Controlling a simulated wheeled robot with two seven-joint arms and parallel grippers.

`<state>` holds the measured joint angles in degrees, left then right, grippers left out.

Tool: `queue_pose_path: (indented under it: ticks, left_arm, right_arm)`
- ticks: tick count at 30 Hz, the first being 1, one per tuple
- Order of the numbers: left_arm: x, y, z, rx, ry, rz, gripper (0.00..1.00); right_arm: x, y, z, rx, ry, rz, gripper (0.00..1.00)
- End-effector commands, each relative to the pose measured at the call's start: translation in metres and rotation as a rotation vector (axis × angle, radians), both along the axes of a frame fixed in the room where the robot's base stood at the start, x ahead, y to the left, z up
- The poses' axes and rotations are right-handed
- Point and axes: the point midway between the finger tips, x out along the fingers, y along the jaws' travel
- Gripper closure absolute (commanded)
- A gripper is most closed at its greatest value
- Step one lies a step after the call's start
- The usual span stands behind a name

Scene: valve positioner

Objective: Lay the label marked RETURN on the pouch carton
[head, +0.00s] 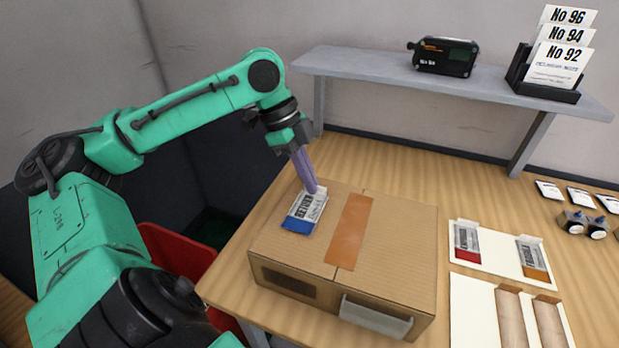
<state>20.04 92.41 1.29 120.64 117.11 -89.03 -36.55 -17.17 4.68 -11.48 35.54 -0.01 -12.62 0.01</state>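The RETURN label (304,212), white with a blue end band and small rotated print, is on the left part of the top of the brown pouch carton (395,245). It appears to lie flat there, left of the carton's orange tape strip. My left gripper (312,189) points down at the label's far end, its purple fingertips at or touching that edge. The fingers overlap in this view, so I cannot tell whether they are shut on the label. My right gripper is not in view.
A white sheet (497,268) right of the carton holds a red-ended label (467,242) and an orange-ended label (533,257). A white tray (476,315) lies nearer. A shelf (390,72) at the back bears a black device (444,57) and a card holder (545,93). A red bin (180,252) stands lower left.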

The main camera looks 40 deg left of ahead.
Motion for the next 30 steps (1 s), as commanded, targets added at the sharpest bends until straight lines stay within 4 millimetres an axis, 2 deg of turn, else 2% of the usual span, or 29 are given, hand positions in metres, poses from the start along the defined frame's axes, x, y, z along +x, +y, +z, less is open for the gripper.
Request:
queue_pose_path:
  ticks: [22, 23, 25, 30]
  left_arm:
    - [0.0000, 0.0001, -0.0034, 0.000, 0.001, 0.000, 1.00]
    - [0.0000, 0.0001, -0.0034, 0.000, 0.001, 0.000, 0.91]
    - [0.0000, 0.0001, -0.0034, 0.000, 0.001, 0.000, 0.64]
    - [-0.0001, 0.0002, -0.0034, 0.000, 0.001, 0.000, 0.64]
  right_arm:
    - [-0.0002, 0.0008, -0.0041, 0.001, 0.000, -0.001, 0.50]
    - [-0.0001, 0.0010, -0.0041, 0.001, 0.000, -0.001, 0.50]
    - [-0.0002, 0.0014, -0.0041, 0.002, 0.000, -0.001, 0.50]
    - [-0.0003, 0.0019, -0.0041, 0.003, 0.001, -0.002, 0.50]
